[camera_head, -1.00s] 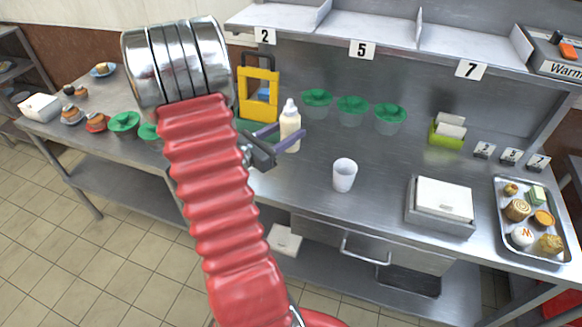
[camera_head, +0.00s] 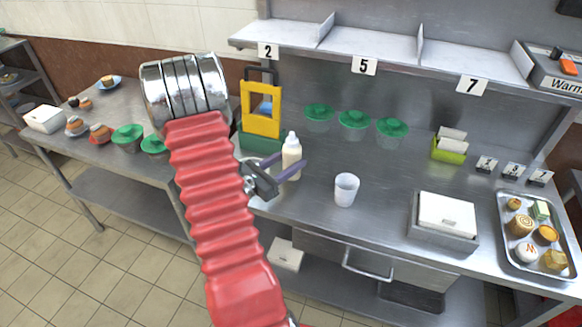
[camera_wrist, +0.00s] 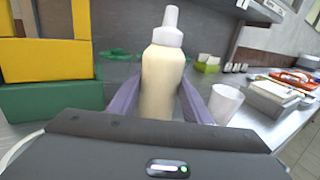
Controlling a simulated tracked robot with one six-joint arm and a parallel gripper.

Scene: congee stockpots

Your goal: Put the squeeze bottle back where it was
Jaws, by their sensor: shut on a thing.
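The squeeze bottle (camera_head: 291,157) is cream-coloured with a white nozzle cap. It stands upright between the purple fingers of my gripper (camera_head: 288,168), which is shut on it. In the wrist view the bottle (camera_wrist: 162,80) fills the middle, with a finger of my gripper (camera_wrist: 160,100) on each side. The bottle's base is hidden behind the gripper body in the wrist view, so I cannot tell whether it touches the counter.
A yellow and green stand (camera_head: 261,110) is close at the left of the bottle. A white cup (camera_head: 346,190) stands to the right. Green-lidded containers (camera_head: 354,120) line the back. A grey box (camera_head: 443,220) and a food tray (camera_head: 536,235) are farther right. A shelf (camera_head: 370,45) overhangs the back.

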